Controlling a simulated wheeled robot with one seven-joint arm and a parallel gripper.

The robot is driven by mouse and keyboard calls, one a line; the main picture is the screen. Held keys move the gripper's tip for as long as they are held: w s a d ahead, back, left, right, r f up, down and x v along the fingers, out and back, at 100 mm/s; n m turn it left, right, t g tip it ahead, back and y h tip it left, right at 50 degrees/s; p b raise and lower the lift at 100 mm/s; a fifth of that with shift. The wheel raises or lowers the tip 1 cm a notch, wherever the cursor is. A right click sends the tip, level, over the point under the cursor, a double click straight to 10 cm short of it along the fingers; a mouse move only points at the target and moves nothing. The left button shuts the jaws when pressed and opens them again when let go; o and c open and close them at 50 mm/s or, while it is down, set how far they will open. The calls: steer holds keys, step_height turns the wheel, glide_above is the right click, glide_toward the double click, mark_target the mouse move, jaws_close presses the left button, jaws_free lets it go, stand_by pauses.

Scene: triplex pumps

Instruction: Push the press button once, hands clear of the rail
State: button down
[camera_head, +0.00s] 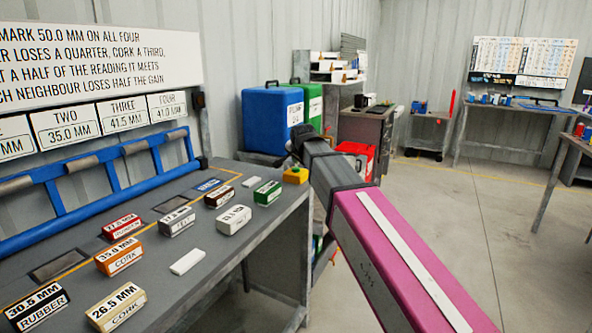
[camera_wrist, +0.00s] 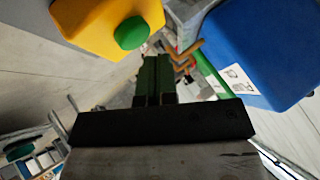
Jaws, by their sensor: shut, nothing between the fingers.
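The press button is a green round cap (camera_wrist: 132,33) on a yellow box. In the head view the yellow box (camera_head: 295,176) sits at the bench's far right corner, just left of my arm. In the wrist view the yellow box (camera_wrist: 92,22) is at the upper left. My gripper (camera_wrist: 153,62) is shut and empty, its tips below and slightly right of the green cap in the picture; I see no contact. In the head view my gripper (camera_head: 298,138) shows small, beyond the yellow box. The blue rail (camera_head: 90,197) runs along the back of the bench, away from my gripper.
The grey bench (camera_head: 225,255) carries several labelled blocks, such as a green one (camera_head: 267,192), and white pieces (camera_head: 187,262). A blue bin (camera_head: 268,118) and a green bin (camera_head: 307,100) stand behind. Open floor (camera_head: 480,230) lies to the right.

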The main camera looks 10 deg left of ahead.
steer(key=shift+f, duration=0.1)
steer(key=shift+f, duration=0.35)
